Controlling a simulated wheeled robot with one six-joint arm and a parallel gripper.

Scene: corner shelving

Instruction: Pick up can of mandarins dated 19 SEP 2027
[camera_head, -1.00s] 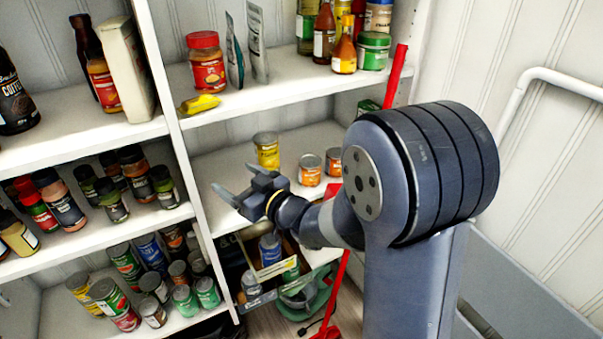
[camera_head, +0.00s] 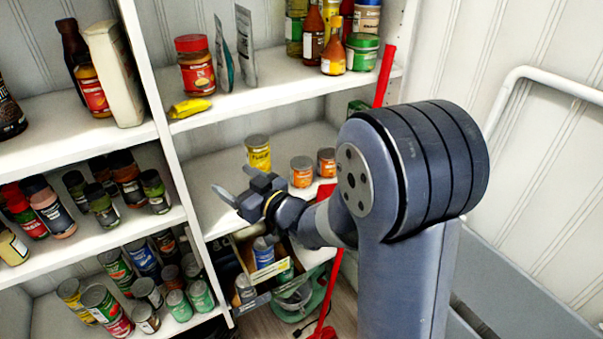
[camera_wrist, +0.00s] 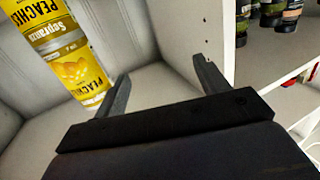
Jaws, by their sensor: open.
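Two small orange-labelled cans stand on the middle shelf in the head view, a nearer one (camera_head: 302,172) and one further right (camera_head: 327,162), partly behind my arm. They may be the mandarins; no name or date is readable on them. A taller yellow can (camera_head: 258,153) stands left of them. In the wrist view the yellow can (camera_wrist: 75,70) reads "Peaches" and fills the upper left. My gripper (camera_head: 233,183) is open and empty, in front and left of the cans. In the wrist view its fingers (camera_wrist: 160,70) are apart with nothing between them. The orange cans are not in the wrist view.
A white upright divider (camera_head: 168,150) stands left of my gripper. The shelf above holds a red-lidded jar (camera_head: 196,66) and a yellow packet (camera_head: 190,108). Below is a box of cans (camera_head: 263,262). A red pole (camera_head: 385,75) is at right. The shelf's left part is bare.

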